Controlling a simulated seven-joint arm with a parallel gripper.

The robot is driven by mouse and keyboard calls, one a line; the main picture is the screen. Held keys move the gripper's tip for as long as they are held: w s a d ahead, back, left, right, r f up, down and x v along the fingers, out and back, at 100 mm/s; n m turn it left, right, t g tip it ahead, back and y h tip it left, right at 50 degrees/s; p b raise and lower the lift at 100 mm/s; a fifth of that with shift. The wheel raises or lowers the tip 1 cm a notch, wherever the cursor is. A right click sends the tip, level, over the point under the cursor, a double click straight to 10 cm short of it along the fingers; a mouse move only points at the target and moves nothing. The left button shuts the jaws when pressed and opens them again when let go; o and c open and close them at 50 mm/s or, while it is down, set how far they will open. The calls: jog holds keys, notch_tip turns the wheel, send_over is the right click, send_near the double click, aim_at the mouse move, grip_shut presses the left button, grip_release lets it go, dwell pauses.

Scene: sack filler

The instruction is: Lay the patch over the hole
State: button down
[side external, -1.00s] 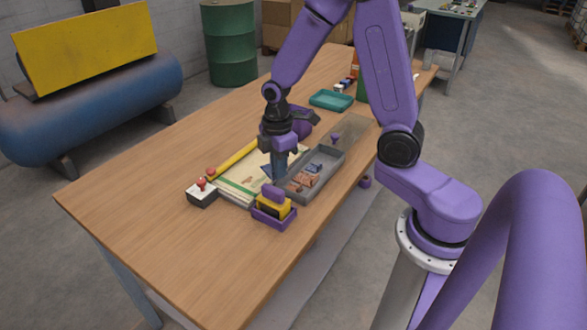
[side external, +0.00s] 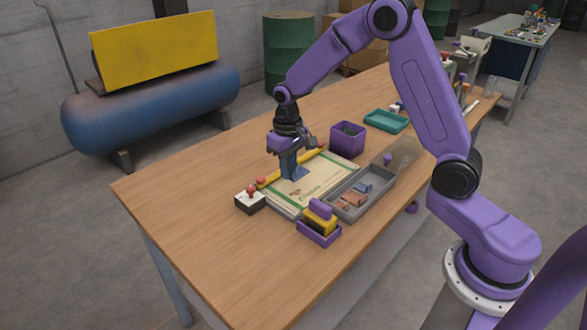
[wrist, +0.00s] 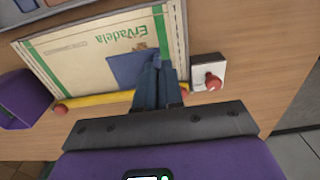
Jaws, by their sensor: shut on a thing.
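A pale sack (side external: 309,191) with a green border and printed lettering lies flat on the table; it also shows in the wrist view (wrist: 70,62). A dark blue patch (side external: 301,172) is at my fingertips over the sack; it also shows in the wrist view (wrist: 125,70), beside the lettering. My gripper (side external: 289,176) points down, shut on the patch edge, low over the sack. I cannot tell whether the patch touches the sack.
A yellow bar (side external: 313,157) with red ends lies along the sack's far edge. A red-knobbed block (side external: 250,200), a grey tray (side external: 378,190) of patches, a purple holder (side external: 319,236) and a purple box (side external: 348,138) surround the sack. The table's near left is clear.

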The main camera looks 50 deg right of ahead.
aim_at(289, 198)
jog(key=shift+f, duration=2.85)
jog(key=shift+f, duration=0.5)
jog(key=c, duration=1.2)
grip_release()
notch_tip(289, 198, up, 17)
jog(key=s+a+n, duration=0.3)
jog(key=s, duration=0.5)
jog(key=s+a+n, duration=0.3)
jog(key=s, duration=0.4)
jog(key=s+d+n, duration=0.1)
jog(key=s+n, duration=0.1)
jog(key=s, duration=0.3)
jog(key=s+d+f+n, duration=0.1)
jog(key=s+n, duration=0.1)
jog(key=s, duration=0.4)
jog(key=s+d+n, duration=0.1)
jog(key=s+n, duration=0.1)
jog(key=s, duration=0.4)
jog(key=shift+s+f+n, duration=0.2)
jog(key=shift+f+n, duration=0.1)
jog(key=shift+f, duration=0.05)
